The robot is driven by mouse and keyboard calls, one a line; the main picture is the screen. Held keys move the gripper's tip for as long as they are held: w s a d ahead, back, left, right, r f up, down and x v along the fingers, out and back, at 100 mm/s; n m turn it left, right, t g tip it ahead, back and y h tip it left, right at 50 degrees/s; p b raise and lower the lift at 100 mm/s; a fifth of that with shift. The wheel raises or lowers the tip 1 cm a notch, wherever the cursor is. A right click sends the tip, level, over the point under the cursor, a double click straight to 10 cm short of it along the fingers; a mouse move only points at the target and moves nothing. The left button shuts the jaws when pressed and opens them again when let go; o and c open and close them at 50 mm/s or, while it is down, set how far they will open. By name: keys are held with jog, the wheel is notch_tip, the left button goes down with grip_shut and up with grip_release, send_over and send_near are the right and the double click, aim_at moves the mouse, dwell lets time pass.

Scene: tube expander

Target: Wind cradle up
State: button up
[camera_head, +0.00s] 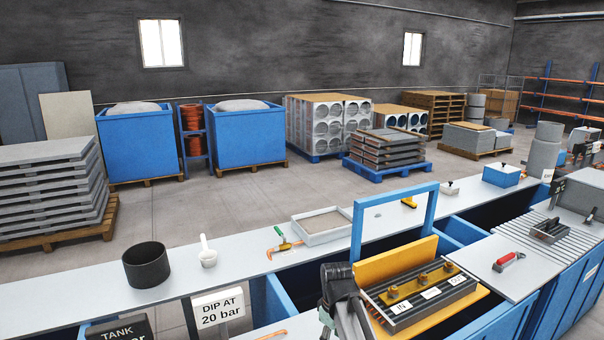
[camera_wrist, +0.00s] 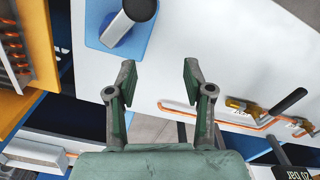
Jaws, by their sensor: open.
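The yellow cradle (camera_head: 375,269) stands inside a blue upright frame (camera_head: 358,222) at the bench. It carries a dark finned block (camera_head: 455,290) with brass fittings and white labels, one reading IN. In the wrist view, the yellow edge (camera_wrist: 12,107) and part of the block show at the left. A grey cylindrical handle or knob (camera_wrist: 136,10) sticks out from a blue plate there; I cannot tell if it belongs to the cradle's winding gear. My gripper (camera_wrist: 158,80) is open and empty, its fingers apart, just below and right of that handle, not touching it.
On the bench are a black pot (camera_head: 146,265), a white scoop (camera_head: 207,254) and a shallow tray (camera_head: 322,226).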

notch_tip(320, 180, up, 4)
jog(key=p, duration=0.2)
jog(key=shift+r+p, duration=0.2)
jog(key=shift+p, duration=0.2)
